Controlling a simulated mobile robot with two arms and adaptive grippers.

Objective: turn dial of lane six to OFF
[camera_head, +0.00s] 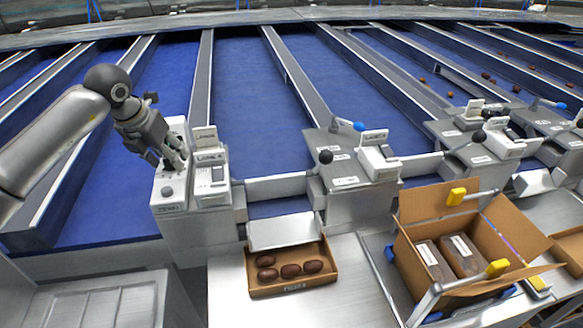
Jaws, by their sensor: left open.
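The lane control box (170,205) stands at left centre, with a plate marked LANE and a number I cannot read for certain (211,157). My left gripper (176,164) reaches down from the upper left in front of the white upright part of the box, just above the knob. Its jaws are open, and I see nothing held in them. The fingers hide part of the box, and I cannot tell whether they touch it. My right gripper is out of view.
A small brown tray (292,292) with several dates lies on the metal table right of the box. An open carton (404,252) with packs stands at right. Another lane station (345,195) with a blue-ended lever stands at centre. Blue lanes (245,85) run behind.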

